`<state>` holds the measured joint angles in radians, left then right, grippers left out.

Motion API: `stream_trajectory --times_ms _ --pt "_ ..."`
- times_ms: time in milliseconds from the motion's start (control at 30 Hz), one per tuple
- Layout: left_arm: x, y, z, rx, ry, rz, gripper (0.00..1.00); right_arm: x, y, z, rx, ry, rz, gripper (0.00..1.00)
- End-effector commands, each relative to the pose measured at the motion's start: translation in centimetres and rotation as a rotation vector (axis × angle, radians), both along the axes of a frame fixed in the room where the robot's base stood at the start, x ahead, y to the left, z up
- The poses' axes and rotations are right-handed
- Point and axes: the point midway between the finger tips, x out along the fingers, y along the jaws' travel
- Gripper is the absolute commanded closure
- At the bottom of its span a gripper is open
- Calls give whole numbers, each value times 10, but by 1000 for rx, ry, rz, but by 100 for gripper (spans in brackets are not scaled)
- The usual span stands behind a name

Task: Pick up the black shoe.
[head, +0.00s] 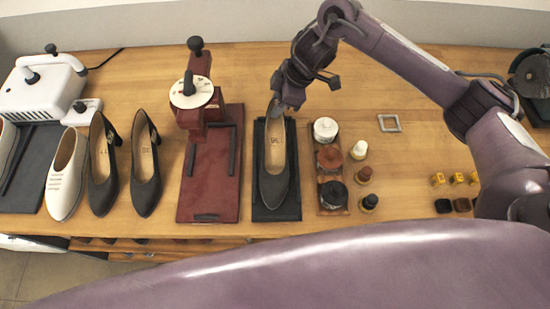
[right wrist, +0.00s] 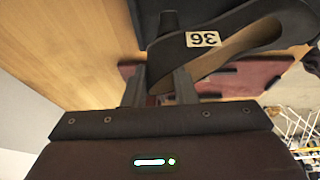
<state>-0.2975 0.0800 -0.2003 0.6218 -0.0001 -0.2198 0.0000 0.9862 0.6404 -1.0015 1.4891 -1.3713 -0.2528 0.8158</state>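The black shoe (head: 274,170) sits on a dark mat (head: 262,212) in the middle of the table, its toe toward me in the head view. My right gripper (head: 284,104) is at its heel end, at the far side. The shoe appears still on the mat. My left gripper is not in view.
Left of the mat stands a red press (head: 210,188). Farther left are a pair of dark shoes (head: 145,170), a light shoe (head: 66,175) and a white machine (head: 45,85). Right of the mat is a rack (head: 331,205) with jars, and small bottles (head: 365,175) beside it.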

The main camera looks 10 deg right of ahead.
Motion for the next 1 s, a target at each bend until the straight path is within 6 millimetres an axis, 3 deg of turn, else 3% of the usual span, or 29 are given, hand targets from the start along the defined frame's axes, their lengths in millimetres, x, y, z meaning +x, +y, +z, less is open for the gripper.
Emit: stream_trajectory --times_ms 33,133,567,700,1000 --pt "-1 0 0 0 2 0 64 0 0 0 0 -1 -1 87" --pt "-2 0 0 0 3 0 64 1 0 0 0 -1 -1 100" --pt "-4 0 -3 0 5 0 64 1 0 11 2 -3 0 100" --pt "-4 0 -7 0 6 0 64 2 0 29 3 -6 1 100" --pt "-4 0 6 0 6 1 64 2 -1 110 -2 -11 0 100"
